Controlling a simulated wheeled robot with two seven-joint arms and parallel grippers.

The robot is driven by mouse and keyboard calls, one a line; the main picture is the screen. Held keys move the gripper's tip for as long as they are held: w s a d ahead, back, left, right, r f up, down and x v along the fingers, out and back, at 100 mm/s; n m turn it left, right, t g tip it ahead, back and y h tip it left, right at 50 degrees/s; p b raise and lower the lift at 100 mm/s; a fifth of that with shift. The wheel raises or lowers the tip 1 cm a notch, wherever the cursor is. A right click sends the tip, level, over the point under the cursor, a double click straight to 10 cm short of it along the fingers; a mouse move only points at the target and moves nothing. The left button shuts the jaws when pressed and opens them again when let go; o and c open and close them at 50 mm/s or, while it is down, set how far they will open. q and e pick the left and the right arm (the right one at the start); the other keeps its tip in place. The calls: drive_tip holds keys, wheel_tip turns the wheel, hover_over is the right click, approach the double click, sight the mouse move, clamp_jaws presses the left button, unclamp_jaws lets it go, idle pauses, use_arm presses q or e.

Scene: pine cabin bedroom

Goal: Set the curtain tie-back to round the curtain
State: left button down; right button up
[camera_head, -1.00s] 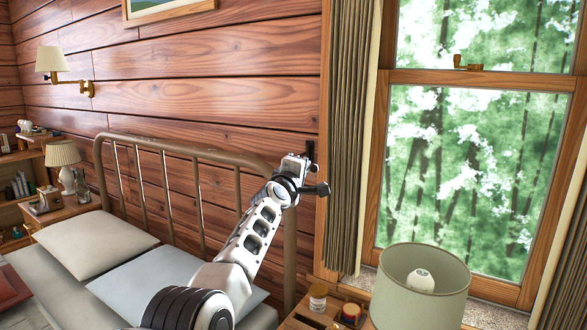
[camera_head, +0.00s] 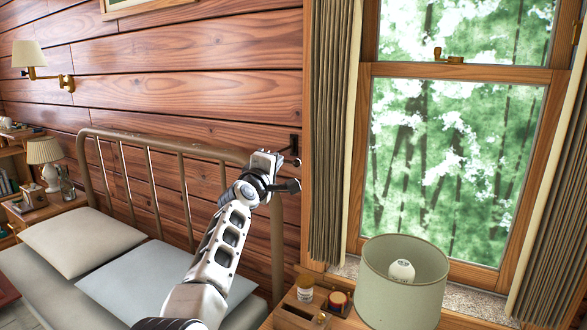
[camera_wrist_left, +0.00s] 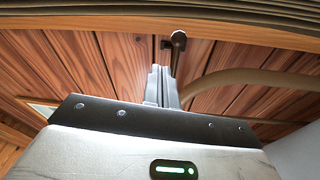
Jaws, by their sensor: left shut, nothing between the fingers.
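The curtain tie-back (camera_head: 294,146) is a small dark metal fitting on the plank wall, just left of the left curtain. It also shows in the left wrist view (camera_wrist_left: 178,42) as a dark arm with a round knob, just beyond my fingertips. The left curtain (camera_head: 329,130) is grey-brown and pleated, and hangs straight down beside the window. Its folds cross the top of the left wrist view (camera_wrist_left: 220,12). The tie-back is not around it. My left gripper (camera_head: 268,158) is shut and empty, close to the tie-back; I cannot tell whether they touch. My right gripper is not in view.
A metal bed frame (camera_head: 196,150) with pillows stands below and left of my left arm. A lamp with a pale green shade (camera_head: 400,290) and small jars (camera_head: 306,288) stand below the window. The other curtain (camera_head: 556,200) hangs at right.

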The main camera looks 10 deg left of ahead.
use_arm(q)
drive_tip(key=s+d, duration=0.4)
drive_tip(key=d, duration=0.3)
drive_tip(key=shift+s+d+f, duration=0.15)
drive_tip(key=shift+d+f, duration=0.1)
drive_tip(key=shift+f, duration=0.2)
